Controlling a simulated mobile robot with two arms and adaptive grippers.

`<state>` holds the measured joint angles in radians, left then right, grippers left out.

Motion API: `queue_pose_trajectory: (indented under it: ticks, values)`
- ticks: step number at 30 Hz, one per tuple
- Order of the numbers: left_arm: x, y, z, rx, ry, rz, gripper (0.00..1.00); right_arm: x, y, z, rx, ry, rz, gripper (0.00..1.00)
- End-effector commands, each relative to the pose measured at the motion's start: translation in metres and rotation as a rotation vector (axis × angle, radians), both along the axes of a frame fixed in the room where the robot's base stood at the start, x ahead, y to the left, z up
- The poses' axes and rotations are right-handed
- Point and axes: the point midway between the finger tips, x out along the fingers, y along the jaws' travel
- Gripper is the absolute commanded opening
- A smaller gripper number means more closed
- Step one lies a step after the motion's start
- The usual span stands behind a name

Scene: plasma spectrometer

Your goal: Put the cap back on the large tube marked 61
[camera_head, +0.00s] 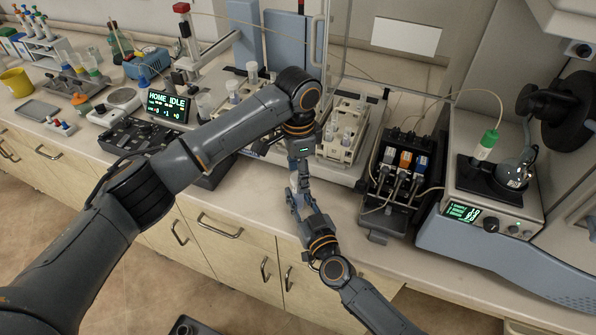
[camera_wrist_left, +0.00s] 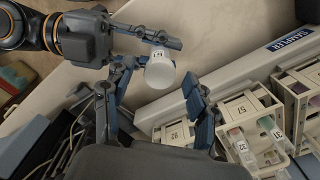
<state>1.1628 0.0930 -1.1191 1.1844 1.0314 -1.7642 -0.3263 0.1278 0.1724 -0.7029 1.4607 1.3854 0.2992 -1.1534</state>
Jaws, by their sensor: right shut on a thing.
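A white, rounded tube-like piece (camera_wrist_left: 161,72) with a small label that looks like 61 upside down shows in the left wrist view. My right gripper (camera_wrist_left: 150,50) is shut on it from the upper left and holds it above the counter's front edge. My left gripper (camera_wrist_left: 157,86) is open, its two fingers on either side of the piece, with a gap on the right finger's side. In the head view the left gripper (camera_head: 299,168) points down just above the right gripper (camera_head: 301,196). I cannot tell the cap from the tube here.
Tube racks (camera_head: 343,135) stand on the sampler behind the grippers; the left wrist view shows labelled racks (camera_wrist_left: 240,108) close to the left gripper's right finger. A pump with coloured modules (camera_head: 399,165) is to the right. A control box with display (camera_head: 165,107) stands left.

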Motion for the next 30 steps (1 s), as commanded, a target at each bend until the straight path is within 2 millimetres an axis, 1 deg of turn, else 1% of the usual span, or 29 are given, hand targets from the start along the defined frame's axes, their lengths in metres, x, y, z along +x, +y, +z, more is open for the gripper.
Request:
queue_pose_trajectory:
  ticks: [7,11,14,21,24,27,30]
  values:
    - [0.000,0.000,0.001,0.000,0.000,0.001,0.58,0.000,0.000,0.000,0.000,0.001,0.000,0.00]
    - [0.001,-0.001,0.011,-0.002,-0.003,0.001,0.58,0.000,0.000,0.000,0.000,0.001,0.000,0.00]
    - [0.001,-0.001,0.028,-0.002,-0.004,0.001,0.58,0.000,0.000,0.000,0.000,0.001,0.000,0.00]
    - [0.001,-0.001,0.080,-0.002,-0.004,0.001,0.58,0.000,0.000,0.000,0.000,0.001,0.000,0.00]
    - [0.001,0.000,0.097,-0.001,-0.003,0.001,0.58,0.000,0.000,0.000,0.000,0.001,0.000,0.00]
    - [0.001,0.000,0.110,-0.001,-0.001,0.001,0.58,0.000,0.000,0.000,0.000,0.001,0.000,0.00]
    - [0.000,0.000,0.117,0.000,0.001,0.001,0.58,0.000,0.000,0.000,0.000,0.001,0.000,0.00]
